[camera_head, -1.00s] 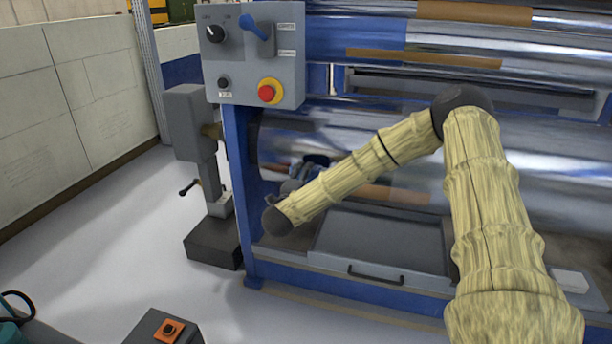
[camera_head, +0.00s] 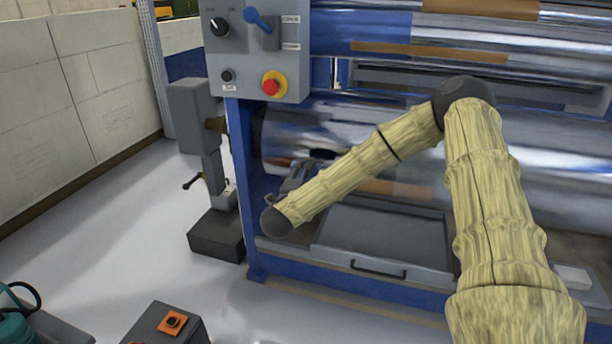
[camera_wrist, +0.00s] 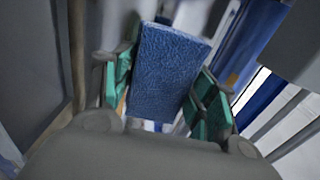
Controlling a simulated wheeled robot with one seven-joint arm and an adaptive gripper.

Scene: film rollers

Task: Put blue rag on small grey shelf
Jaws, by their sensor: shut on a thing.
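The blue rag (camera_wrist: 170,55) shows in the wrist view as a flat, textured blue piece. My gripper (camera_wrist: 163,85) is shut on it, with green-padded fingers on its left and right sides. In the head view my gripper (camera_head: 296,178) is mostly hidden behind my forearm, in front of the lower roller, and the rag cannot be made out there. A grey flat-topped box with a dark handle (camera_head: 378,268) sits low on the machine, right of my wrist. I cannot tell whether any grey surface in view is the small grey shelf.
The blue-framed roller machine (camera_head: 240,160) stands close in front of me. A grey control panel (camera_head: 248,72) with a red button hangs at its upper left. A grey box with an orange button (camera_head: 172,322) is at the lower left. Open floor (camera_head: 110,230) lies left of the machine.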

